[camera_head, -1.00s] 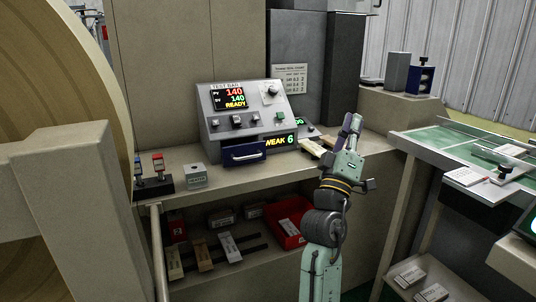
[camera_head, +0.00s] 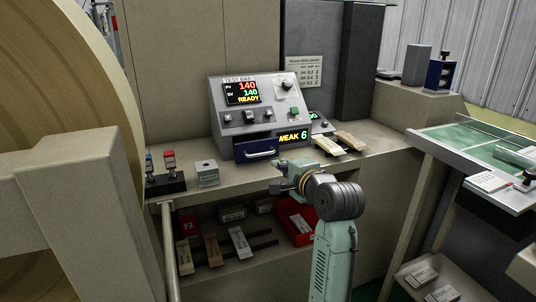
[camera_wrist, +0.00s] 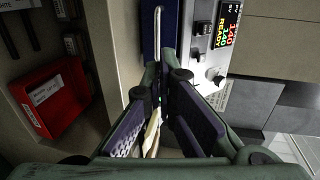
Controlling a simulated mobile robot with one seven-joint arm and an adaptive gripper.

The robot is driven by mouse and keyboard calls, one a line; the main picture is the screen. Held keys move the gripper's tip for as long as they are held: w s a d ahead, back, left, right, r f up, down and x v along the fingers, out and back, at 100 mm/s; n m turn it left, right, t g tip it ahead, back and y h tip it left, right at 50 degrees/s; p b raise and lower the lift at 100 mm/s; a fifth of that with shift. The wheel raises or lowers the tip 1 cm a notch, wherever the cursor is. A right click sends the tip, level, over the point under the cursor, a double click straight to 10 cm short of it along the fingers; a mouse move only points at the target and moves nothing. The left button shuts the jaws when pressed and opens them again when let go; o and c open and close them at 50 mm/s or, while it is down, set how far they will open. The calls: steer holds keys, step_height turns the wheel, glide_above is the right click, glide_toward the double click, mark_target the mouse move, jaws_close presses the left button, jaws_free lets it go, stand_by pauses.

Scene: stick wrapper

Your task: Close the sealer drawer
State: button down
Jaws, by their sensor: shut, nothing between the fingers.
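The sealer (camera_head: 258,105) is a grey box with a sloped panel on the shelf. Its dark blue drawer (camera_head: 248,154) is low on the front, left of the yellow "WEAK" display, and seems to stand a little proud of the face. Its pale bar handle also shows in the wrist view (camera_wrist: 159,35). My gripper (camera_head: 300,165) is in front of the sealer, right of and nearer than the drawer; its fingertips are hidden in the head view. In the wrist view its dark fingers (camera_wrist: 164,77) are shut and empty, pointing toward the handle end. I cannot tell whether they touch it.
Pale wrapped sticks (camera_head: 335,143) lie right of the sealer. A small grey block (camera_head: 207,173) and a red-and-blue topped stand (camera_head: 164,184) are to its left. A red bin (camera_head: 297,222) is on the lower shelf. A green-topped table (camera_head: 480,148) stands at the right.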

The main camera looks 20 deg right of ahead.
steer(key=p+x, duration=0.2)
steer(key=x, duration=1)
steer(key=shift+p, duration=0.4)
